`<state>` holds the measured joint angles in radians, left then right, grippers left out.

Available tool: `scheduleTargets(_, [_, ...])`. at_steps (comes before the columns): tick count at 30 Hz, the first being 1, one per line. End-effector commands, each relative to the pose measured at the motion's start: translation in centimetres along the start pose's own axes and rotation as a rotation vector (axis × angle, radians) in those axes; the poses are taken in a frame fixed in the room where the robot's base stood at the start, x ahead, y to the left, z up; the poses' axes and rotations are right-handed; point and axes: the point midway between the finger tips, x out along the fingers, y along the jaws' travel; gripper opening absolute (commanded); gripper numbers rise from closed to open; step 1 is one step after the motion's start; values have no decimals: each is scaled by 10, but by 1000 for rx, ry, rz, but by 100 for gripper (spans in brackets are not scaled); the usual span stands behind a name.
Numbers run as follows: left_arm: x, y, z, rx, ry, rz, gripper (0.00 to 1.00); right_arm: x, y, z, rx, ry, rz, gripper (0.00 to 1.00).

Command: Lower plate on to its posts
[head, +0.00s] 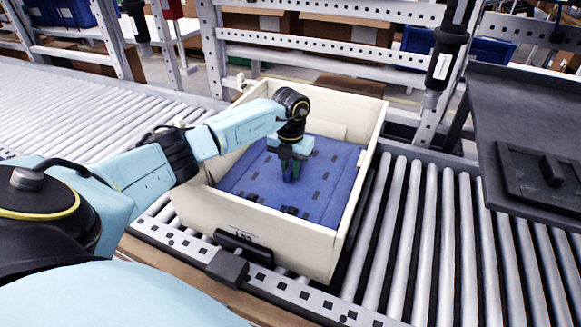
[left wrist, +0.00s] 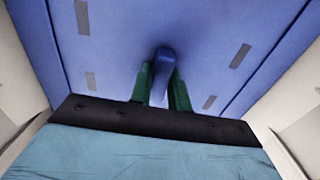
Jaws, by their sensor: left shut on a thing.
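The blue plate (head: 328,165) lies inside a cream crate (head: 290,255), below its rim, and looks roughly level. Dark rectangular slots mark the plate. My left gripper (head: 290,170) reaches down into the crate over the middle of the plate. In the left wrist view, its green fingers (left wrist: 162,80) are shut on the upright blue handle (left wrist: 165,60) of the plate. The plate's posts are hidden, so I cannot tell whether the plate touches them. My right gripper is not in view.
The crate stands on a roller conveyor (head: 430,230), with free rollers to its right. A black tool (head: 445,55) hangs at the upper right. A dark bench (head: 525,110) stands at the right. A perforated metal frame (head: 310,38) runs behind.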

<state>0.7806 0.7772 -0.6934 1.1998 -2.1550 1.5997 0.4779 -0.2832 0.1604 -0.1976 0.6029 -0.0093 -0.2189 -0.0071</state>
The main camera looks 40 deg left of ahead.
Motion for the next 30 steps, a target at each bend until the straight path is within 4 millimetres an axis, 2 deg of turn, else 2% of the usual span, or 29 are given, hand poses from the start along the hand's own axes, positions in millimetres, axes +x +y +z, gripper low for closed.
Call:
scheduleTargets(2, [-5, 0, 3, -3, -10, -3, 0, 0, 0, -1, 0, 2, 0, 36])
scheduleTargets(3, [-5, 0, 3, -3, -11, -3, 19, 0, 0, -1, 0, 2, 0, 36])
scheduleTargets(9, [-3, 0, 2, -2, -8, -2, 44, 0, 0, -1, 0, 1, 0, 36])
scheduleTargets(18, [-1, 0, 1, -1, -2, 0, 44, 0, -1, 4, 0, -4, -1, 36])
scheduleTargets(20, [-7, 0, 1, -1, -4, 0, 44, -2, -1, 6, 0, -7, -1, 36])
scheduleTargets(23, [-22, 1, 2, 0, -7, 0, 44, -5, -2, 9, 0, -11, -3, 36])
scheduleTargets(30, [-77, 0, 2, 0, -9, -1, 44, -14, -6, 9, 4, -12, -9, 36])
